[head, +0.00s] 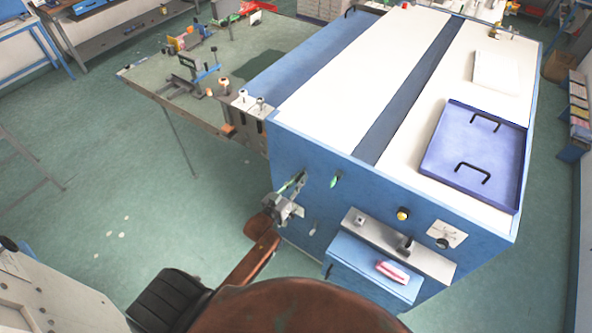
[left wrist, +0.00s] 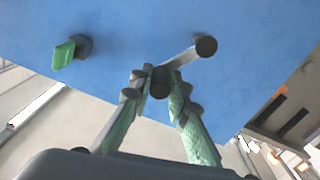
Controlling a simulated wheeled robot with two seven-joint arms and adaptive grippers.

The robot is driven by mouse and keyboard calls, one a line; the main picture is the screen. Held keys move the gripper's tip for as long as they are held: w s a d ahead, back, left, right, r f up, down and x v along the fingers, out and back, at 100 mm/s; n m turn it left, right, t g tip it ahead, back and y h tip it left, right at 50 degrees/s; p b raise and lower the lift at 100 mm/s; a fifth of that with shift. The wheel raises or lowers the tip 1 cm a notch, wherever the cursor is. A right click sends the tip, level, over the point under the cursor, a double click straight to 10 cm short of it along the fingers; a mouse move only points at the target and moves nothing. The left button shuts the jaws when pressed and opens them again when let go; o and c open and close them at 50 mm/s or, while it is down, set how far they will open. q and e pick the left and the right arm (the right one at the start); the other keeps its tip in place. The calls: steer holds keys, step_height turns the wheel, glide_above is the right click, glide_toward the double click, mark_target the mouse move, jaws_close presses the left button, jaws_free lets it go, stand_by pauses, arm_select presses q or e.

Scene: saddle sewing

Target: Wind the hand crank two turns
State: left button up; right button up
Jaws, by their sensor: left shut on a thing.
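The hand crank (left wrist: 182,58) shows in the left wrist view on a blue panel. Its metal arm runs from a dark round hub (left wrist: 205,46) down-left to a dark handle knob (left wrist: 158,84). My left gripper (left wrist: 160,85) has its green fingers on both sides of that knob and is shut on it. In the head view my left gripper (head: 297,184) is at the left part of the blue cabinet's front face, and the crank is largely hidden there. My right gripper is not in view.
A green lever (head: 335,181) sticks out of the blue cabinet (head: 380,195) just right of my gripper; it also shows in the left wrist view (left wrist: 64,54). Further right are a yellow button (head: 403,214) and a grey ledge (head: 430,262). A blue tray (head: 447,150) lies on top.

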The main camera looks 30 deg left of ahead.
arm_select(q)
steer(key=shift+a, duration=0.2)
steer(key=shift+a+r, duration=0.15)
steer(key=shift+a, duration=0.55)
steer(key=shift+a, duration=0.85)
steer(key=shift+a, duration=0.1)
steer(key=shift+w+a, duration=0.15)
steer(key=shift+a, duration=0.6)
